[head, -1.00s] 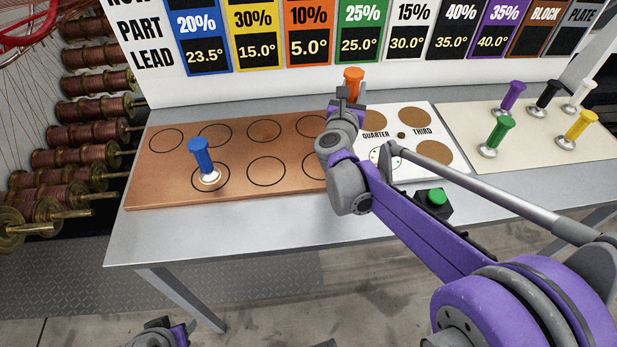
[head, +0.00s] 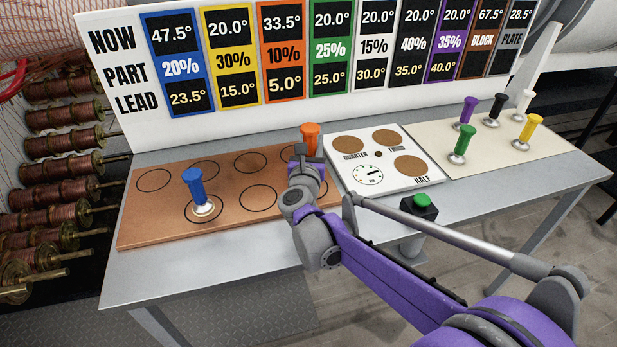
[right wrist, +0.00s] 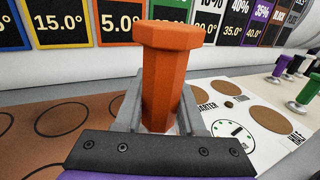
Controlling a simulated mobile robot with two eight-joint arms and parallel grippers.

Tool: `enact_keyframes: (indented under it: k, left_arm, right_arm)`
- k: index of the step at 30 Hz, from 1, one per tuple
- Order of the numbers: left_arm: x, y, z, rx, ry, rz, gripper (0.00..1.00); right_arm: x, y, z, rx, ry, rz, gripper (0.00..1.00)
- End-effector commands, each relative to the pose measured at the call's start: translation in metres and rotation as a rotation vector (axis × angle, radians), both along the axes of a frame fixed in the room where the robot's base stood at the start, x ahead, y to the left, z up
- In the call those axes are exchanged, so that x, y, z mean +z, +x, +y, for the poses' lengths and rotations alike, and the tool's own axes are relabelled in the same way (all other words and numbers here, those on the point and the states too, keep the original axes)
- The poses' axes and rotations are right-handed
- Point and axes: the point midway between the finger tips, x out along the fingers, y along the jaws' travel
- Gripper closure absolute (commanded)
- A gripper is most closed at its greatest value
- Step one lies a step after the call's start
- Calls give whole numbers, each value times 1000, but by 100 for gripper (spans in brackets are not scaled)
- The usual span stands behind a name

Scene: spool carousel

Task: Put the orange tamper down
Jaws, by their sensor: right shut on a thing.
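The orange tamper (head: 310,137) is upright in my right gripper (head: 307,155), at the back right of the copper board (head: 150,229), near the white card. The right wrist view shows its orange handle (right wrist: 165,75) between the two jaws (right wrist: 160,118), which are closed on it. The tamper's foot is hidden behind the gripper, so I cannot tell whether it touches the board. My left gripper is not in view.
A blue tamper (head: 194,187) stands in a front-left ring on the copper board; several other rings are empty. The white card (head: 402,190) lies to the right, with a green button (head: 421,201) in front. More tampers stand on the cream mat (head: 560,150).

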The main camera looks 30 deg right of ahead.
Motion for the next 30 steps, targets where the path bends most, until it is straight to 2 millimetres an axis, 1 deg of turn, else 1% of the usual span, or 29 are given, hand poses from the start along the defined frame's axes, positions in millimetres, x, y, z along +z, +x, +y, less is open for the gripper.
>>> enact_keyframes:
  k: [1,3,10,16,23,27,28,30]
  left_arm:
    - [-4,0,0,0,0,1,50]
    - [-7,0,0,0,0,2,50]
    - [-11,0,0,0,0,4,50]
    - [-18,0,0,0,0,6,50]
    - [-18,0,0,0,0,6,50]
    - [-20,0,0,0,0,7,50]
    - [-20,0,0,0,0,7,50]
    - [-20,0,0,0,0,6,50]
  right_arm:
    - [-13,1,0,0,-1,1,100]
    - [-23,0,0,0,0,0,100]
    - [-41,0,0,0,0,0,100]
    - [-69,0,0,0,0,0,100]
    - [-69,0,0,0,0,0,100]
    - [-73,0,0,0,0,0,100]
    - [-73,0,0,0,0,0,59]
    - [-72,0,0,0,0,0,47]
